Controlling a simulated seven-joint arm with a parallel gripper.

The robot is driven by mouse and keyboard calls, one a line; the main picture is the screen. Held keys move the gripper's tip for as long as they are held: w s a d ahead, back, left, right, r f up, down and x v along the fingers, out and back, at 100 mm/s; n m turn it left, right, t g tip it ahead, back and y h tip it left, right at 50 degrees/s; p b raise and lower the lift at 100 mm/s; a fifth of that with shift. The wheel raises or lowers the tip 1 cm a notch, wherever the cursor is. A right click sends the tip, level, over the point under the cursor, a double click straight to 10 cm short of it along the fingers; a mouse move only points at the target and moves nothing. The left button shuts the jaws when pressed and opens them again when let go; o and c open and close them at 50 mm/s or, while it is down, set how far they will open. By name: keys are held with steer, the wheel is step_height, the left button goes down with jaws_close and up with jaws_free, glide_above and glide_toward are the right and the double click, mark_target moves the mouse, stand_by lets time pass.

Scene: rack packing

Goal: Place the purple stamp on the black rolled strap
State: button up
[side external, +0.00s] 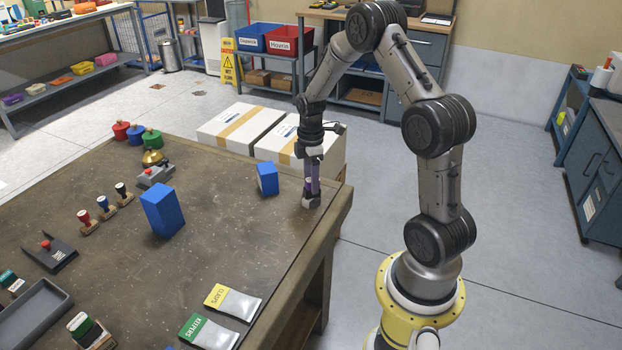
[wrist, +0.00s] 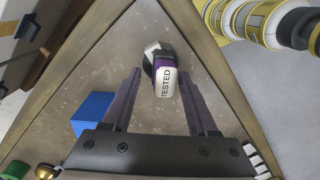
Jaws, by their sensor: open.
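The purple stamp (wrist: 166,82), with a white top lettered TESTED, sits between the fingertips of my open gripper (wrist: 160,74) in the wrist view. A dark piece with white on it (wrist: 148,62) shows under and beside the stamp; it may be the black rolled strap, but most of it is hidden. In the side view my gripper (side external: 311,186) points down at the table's right corner, with its fingers around the stamp. A small grey and black thing (side external: 312,201) is below them on the table. Whether the stamp touches it is unclear.
A small blue block (side external: 267,179) stands left of my gripper, and a larger one (side external: 163,211) farther left. Several stamps, a bell (side external: 152,158), two pouches (side external: 233,301) and a grey tray (side external: 32,315) are on the table. The table's edge is close to my gripper.

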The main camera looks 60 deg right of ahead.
step_height(320, 180, up, 12)
steer(key=s+a+r+m+t, duration=0.2)
steer(key=s+a+r+m, duration=0.25)
steer(key=a+r, duration=0.7)
steer(key=s+a+f+m+t, duration=0.1)
steer(key=s+a+m+t, duration=0.2)
steer(key=s+a, duration=0.8)
steer(key=shift+s+m+t, duration=0.3)
steer(key=shift+s+m, duration=0.45)
steer(key=shift+s, duration=0.3)
